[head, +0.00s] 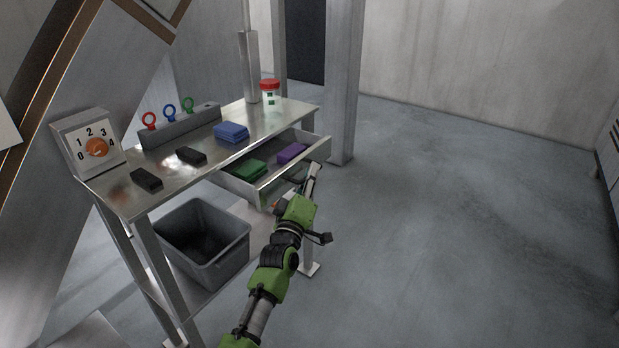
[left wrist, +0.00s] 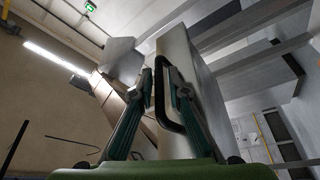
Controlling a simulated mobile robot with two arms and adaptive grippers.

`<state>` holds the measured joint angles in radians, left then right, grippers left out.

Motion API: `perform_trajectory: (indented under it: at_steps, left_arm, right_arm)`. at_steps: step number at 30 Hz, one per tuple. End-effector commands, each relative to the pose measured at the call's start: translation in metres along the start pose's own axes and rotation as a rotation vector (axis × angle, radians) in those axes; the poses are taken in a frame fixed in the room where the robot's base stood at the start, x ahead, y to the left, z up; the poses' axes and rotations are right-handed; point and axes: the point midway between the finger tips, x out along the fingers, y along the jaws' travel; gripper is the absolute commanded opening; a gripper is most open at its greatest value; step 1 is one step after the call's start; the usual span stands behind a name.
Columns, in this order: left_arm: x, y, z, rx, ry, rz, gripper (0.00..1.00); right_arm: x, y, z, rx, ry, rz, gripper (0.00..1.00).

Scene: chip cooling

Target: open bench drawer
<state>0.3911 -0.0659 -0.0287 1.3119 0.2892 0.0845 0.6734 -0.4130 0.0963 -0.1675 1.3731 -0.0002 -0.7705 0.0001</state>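The bench drawer (head: 272,187) stands pulled out from under the metal bench top, its inside in view. It holds a green cloth stack (head: 250,170) and a purple one (head: 291,153). My left gripper (head: 293,182) is at the outer face of the drawer front; its fingertips are small and partly hidden in the head view. In the left wrist view, the dark drawer handle (left wrist: 160,100) runs between the fingers of my left gripper (left wrist: 163,85), which are drawn close together around it. My right gripper is in neither view.
On the bench (head: 215,158) are a dial box (head: 85,145), a rack with colored rings (head: 180,127), black blocks, a blue cloth stack (head: 231,132) and a red-lidded jar (head: 270,94). A grey bin (head: 202,270) sits below. The floor to the right is clear.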

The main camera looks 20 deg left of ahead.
Motion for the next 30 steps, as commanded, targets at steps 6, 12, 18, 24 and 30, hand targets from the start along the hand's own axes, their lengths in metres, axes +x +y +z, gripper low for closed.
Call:
perform_trajectory:
  at_steps: [6,12,18,24,30]
  left_arm:
    - [-0.016,-0.001,0.001,-0.001,-0.001,-0.001,0.15]
    - [-0.053,-0.002,0.001,-0.001,-0.002,-0.003,0.15]
    - [-0.09,-0.001,0.001,0.0,-0.001,-0.002,0.15]
    - [-0.114,-0.001,0.001,0.0,-0.002,-0.002,0.15]
    - [-0.12,-0.001,0.0,0.0,-0.001,-0.001,0.15]
  right_arm:
    - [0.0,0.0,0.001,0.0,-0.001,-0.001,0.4]
    - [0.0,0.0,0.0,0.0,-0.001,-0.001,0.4]
    - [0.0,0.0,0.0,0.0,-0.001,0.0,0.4]
    - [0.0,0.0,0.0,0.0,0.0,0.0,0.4]
    - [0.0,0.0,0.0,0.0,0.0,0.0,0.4]
